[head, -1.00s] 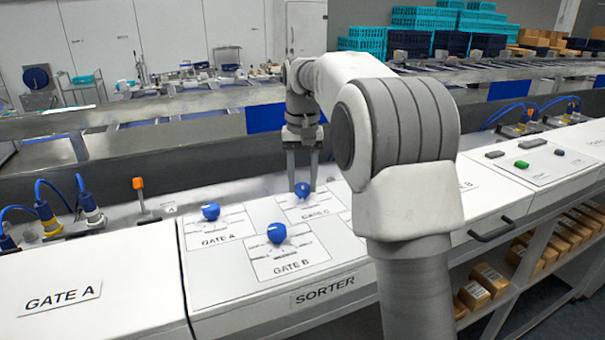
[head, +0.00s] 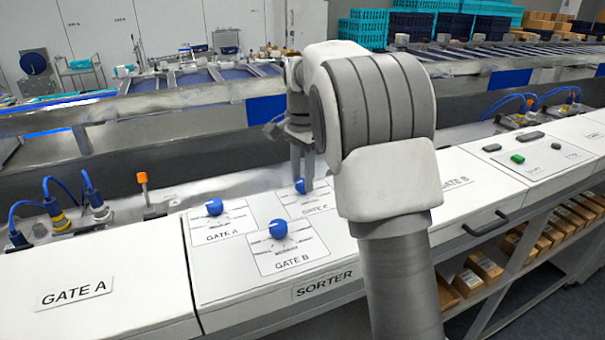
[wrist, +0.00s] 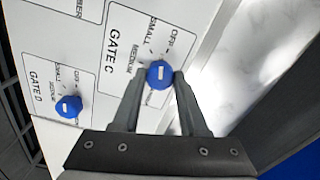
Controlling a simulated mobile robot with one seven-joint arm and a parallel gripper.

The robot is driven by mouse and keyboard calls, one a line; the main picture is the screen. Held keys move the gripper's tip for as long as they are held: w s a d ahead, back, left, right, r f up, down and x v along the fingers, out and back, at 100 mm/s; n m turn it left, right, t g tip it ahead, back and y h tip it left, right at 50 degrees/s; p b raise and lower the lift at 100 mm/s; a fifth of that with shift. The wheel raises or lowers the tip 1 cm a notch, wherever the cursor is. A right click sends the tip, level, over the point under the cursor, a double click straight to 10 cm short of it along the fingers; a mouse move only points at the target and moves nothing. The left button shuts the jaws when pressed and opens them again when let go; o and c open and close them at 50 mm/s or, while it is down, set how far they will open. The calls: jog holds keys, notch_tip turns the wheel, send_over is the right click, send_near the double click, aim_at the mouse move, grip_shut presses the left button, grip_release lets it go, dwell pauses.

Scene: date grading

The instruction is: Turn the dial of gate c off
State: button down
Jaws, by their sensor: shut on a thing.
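The gate C dial is a round blue knob with a white mark on a white label card. It shows in the head view (head: 300,187) and in the wrist view (wrist: 159,76). My gripper (wrist: 162,78) is shut on this knob, with one finger on each side; in the head view my gripper (head: 302,178) reaches down to it from above. The gate C card (wrist: 117,58) reads OFF, SMALL and MEDIUM, with another word partly hidden by a finger. I cannot tell surely which word the mark points at.
The gate A dial (head: 214,207) and gate B dial (head: 277,229) stand close by on the same sorter panel. The gate D dial (wrist: 69,107) shows left of gate C in the wrist view. An orange-topped post (head: 142,178) and blue cables stand at the left.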

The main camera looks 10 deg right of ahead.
aim_at(303, 181)
jog(key=shift+m, duration=1.6)
jog(key=shift+c, duration=2.2)
grip_release()
jog(key=shift+d, duration=0.1)
notch_tip(303, 181, up, 17)
jog(key=shift+r, duration=0.2)
